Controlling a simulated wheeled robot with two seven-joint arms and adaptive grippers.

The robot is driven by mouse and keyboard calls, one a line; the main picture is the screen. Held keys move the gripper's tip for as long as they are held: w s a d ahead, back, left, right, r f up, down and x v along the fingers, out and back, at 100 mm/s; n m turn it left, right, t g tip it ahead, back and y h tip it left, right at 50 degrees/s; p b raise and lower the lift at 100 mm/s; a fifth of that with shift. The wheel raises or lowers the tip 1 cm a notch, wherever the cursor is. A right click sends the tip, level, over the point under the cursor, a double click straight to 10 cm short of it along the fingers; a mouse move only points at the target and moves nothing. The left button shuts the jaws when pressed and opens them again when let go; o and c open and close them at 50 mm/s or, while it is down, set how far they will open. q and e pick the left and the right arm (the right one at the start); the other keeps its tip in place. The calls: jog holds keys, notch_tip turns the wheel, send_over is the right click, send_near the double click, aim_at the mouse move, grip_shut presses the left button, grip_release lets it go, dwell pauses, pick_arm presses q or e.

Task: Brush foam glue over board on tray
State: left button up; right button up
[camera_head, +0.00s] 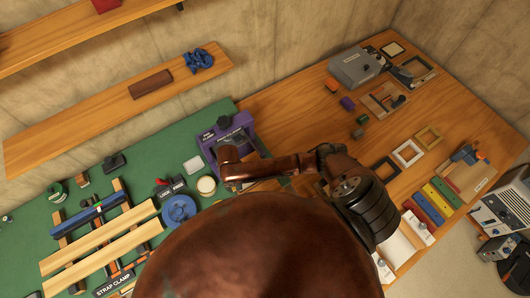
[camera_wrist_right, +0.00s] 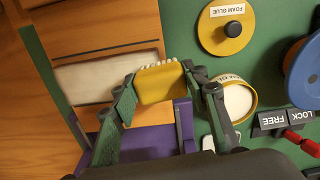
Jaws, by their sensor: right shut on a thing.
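My right gripper (camera_wrist_right: 160,108) is shut on a yellow brush (camera_wrist_right: 158,84) with a row of white bristles along its far edge. The brush is at the right end of a pale whitish band on the brown board (camera_wrist_right: 100,38); I cannot tell whether the bristles touch it. A purple tray frame (camera_wrist_right: 152,141) shows below the board, and in the head view (camera_head: 212,134). The open glue pot (camera_wrist_right: 238,101), with white contents, is right of the gripper; it also shows in the head view (camera_head: 207,186). In the head view my arm hides the gripper and most of the board. My left gripper is out of view.
A yellow lid (camera_wrist_right: 227,31) with a black knob, labelled FOAM GLUE, lies on the green mat (camera_wrist_right: 180,28). A blue spool (camera_head: 179,210) and a lock/free switch (camera_head: 171,186) are close to the pot. Strap clamps with wooden strips (camera_head: 105,238) fill the left side.

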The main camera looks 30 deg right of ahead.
notch_tip(320, 180, up, 2)
jog(key=shift+r+p, duration=0.1)
jog(key=shift+p, duration=0.65)
notch_tip(320, 180, up, 2)
jog(key=p, duration=0.3)
jog(key=shift+r, duration=0.2)
jog(key=shift+w+r, duration=0.1)
jog(key=shift+r, duration=0.95)
